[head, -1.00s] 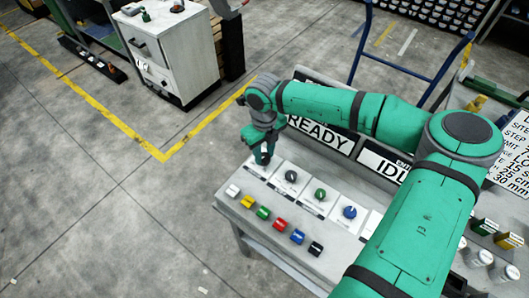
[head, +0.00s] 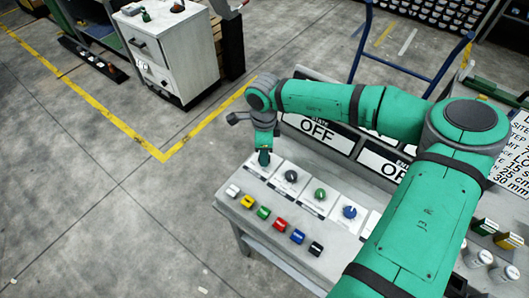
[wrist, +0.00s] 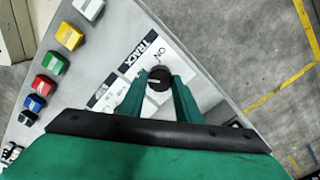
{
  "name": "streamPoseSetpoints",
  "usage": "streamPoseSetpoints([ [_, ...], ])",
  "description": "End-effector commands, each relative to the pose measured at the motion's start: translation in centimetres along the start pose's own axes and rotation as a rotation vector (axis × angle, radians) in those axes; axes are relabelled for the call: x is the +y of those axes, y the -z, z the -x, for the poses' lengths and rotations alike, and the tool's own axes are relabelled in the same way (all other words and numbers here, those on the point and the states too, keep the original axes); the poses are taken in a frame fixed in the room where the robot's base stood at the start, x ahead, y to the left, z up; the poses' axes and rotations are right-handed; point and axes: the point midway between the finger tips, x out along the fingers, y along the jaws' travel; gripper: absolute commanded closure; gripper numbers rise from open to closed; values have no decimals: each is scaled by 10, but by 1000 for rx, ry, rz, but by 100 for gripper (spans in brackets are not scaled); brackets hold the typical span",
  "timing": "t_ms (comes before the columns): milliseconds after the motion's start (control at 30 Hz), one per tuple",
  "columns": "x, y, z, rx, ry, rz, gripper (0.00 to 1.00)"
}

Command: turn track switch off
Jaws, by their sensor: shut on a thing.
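The track switch is a round black knob (wrist: 158,73) with a pale pointer line, on a white plate labelled TRACK (wrist: 135,52) in the wrist view. My gripper (wrist: 159,88) is shut on this knob, one green finger on each side. The word ON shows beside the knob. In the head view my gripper (head: 263,158) reaches down to the far left end of the console, and the knob is hidden there. A display sign (head: 318,131) behind the console reads OFF.
Other knobs, dark (head: 291,177), green (head: 320,194) and blue (head: 350,212), stand in line to the right on the console (head: 262,190). Several coloured blocks (head: 263,212) line its front edge.

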Motion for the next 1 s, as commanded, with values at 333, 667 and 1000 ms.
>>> streamPoseSetpoints([
  [333,0,0,0,1,0,148,92],
  [667,0,0,0,2,0,180,92],
  [1000,0,-1,0,2,0,180,51],
])
